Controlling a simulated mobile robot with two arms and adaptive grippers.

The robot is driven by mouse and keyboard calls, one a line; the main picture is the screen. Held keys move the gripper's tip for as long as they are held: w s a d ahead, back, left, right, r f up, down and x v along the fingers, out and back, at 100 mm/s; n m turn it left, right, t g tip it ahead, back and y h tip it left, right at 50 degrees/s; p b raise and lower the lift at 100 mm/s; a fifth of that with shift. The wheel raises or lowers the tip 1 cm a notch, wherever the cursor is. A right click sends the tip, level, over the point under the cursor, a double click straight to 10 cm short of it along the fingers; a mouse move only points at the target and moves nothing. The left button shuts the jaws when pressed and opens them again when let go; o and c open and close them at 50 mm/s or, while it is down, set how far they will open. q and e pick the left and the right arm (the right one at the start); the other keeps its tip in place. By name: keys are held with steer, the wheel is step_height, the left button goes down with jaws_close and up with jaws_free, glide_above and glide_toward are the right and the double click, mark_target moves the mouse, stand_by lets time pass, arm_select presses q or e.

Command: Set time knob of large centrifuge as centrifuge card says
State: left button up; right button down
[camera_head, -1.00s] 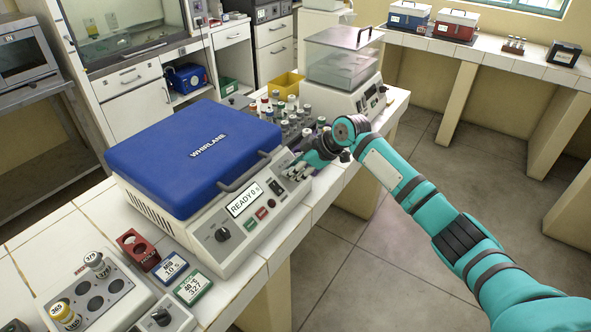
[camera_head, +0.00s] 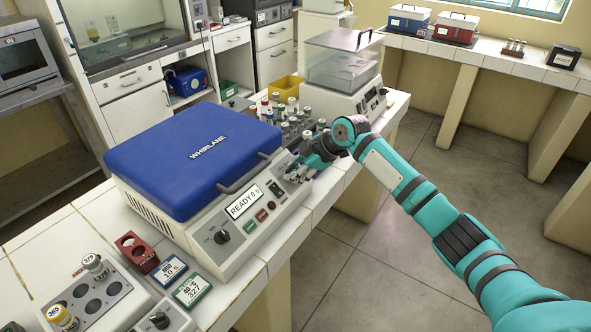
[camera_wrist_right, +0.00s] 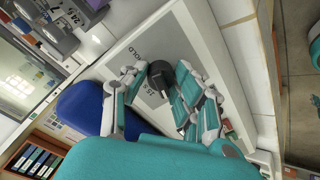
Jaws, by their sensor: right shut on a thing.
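The large centrifuge (camera_head: 215,185) has a closed blue lid marked WHIRLANE and a front panel with the display (camera_head: 244,201) reading "READY 0 s". My right gripper (camera_head: 299,170) is at the right end of this panel. In the right wrist view, its fingers are on either side of the dark time knob (camera_wrist_right: 161,82), shut on it. In the head view the gripper hides this knob. A blue-edged card (camera_head: 172,270) lies before the centrifuge and seems to read "MID 10 s". My left gripper is out of view.
A second knob (camera_head: 222,237) is at the panel's left end. A green-edged card (camera_head: 192,290), a red holder (camera_head: 137,253) and a block with capped tubes (camera_head: 85,300) stand in front. Several tubes (camera_head: 293,125) and a clear-lidded device (camera_head: 342,70) are behind my gripper.

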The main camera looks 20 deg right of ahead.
steer(key=c, duration=1)
jaws_free()
steer(key=v, duration=1.2)
